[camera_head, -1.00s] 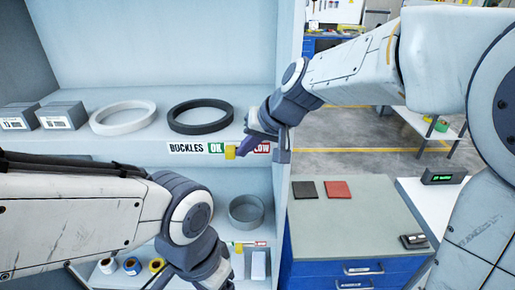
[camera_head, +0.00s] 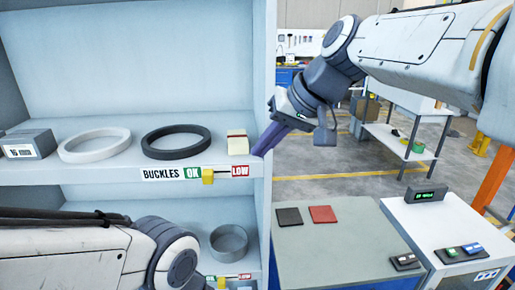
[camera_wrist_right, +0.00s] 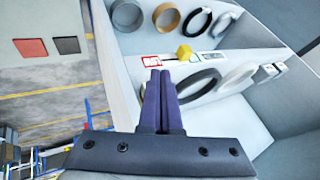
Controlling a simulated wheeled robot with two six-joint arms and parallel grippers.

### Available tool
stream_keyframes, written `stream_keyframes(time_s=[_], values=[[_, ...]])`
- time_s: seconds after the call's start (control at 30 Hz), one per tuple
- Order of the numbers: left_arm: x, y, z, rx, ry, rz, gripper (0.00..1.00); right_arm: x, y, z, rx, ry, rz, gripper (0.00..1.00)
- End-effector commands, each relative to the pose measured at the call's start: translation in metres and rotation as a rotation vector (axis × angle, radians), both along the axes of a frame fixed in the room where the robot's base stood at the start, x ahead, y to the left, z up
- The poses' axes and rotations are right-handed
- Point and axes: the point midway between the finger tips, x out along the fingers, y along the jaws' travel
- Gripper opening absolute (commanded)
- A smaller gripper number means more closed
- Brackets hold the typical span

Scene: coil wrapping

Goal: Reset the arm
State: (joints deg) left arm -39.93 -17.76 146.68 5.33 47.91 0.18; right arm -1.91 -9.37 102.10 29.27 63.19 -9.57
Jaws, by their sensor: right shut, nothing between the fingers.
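My right gripper (camera_head: 262,148) reaches in from the upper right, its purple fingers shut and empty. In the head view its tips overlap the right edge of the shelf unit, beside a small beige block with a red top (camera_head: 237,144). In the right wrist view the closed fingers (camera_wrist_right: 159,76) point toward the shelf label. The BUCKLES label (camera_head: 161,174) has a green OK, a red LOW (camera_head: 240,171) and a yellow slider (camera_head: 208,177) between them. The fingers appear apart from the slider. My left arm lies low at the left; its gripper is out of frame.
The shelf (camera_head: 100,174) holds a white ring (camera_head: 94,145), a black ring (camera_head: 176,142) and grey boxes. A grey ring (camera_head: 229,243) sits below. Right of the unit, a bench (camera_head: 335,245) carries black and red squares. Open floor lies behind.

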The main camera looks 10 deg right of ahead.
Motion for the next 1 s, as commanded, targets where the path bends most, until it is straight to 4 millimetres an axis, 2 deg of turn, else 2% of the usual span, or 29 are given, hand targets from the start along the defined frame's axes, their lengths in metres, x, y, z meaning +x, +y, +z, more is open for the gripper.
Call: stream_keyframes(time_s=[0.37, 0.47, 0.57, 0.67, 0.7, 0.77, 0.8, 0.9, 1.0], values=[[0.000, 0.000, -0.001, 0.000, 0.000, -0.001, 0.74, -0.002, -0.002, 0.003, -0.001, 0.001, 0.000, 0.00], [0.000, 0.000, -0.002, 0.000, 0.000, -0.001, 0.74, -0.007, 0.003, -0.007, -0.011, 0.015, 0.014, 0.00], [0.000, 0.000, -0.007, 0.000, 0.000, -0.001, 0.74, -0.025, 0.018, -0.038, -0.048, 0.059, 0.061, 0.00], [0.000, 0.000, -0.014, 0.000, 0.000, -0.001, 0.74, -0.061, 0.037, -0.089, -0.124, 0.125, 0.146, 0.00], [0.000, 0.000, -0.017, 0.000, 0.000, -0.001, 0.74, -0.079, 0.043, -0.112, -0.163, 0.151, 0.188, 0.00], [0.000, 0.000, -0.021, 0.000, 0.000, -0.001, 0.74, -0.107, 0.049, -0.144, -0.223, 0.183, 0.253, 0.00], [0.000, 0.000, -0.023, 0.000, 0.000, -0.001, 0.74, -0.125, 0.051, -0.164, -0.265, 0.201, 0.297, 0.00], [0.000, 0.000, -0.029, 0.000, 0.000, -0.002, 0.74, -0.168, 0.047, -0.208, -0.363, 0.231, 0.403, 0.00], [0.000, 0.000, -0.032, 0.000, 0.000, -0.002, 0.74, -0.199, 0.039, -0.239, -0.440, 0.246, 0.488, 0.00]])
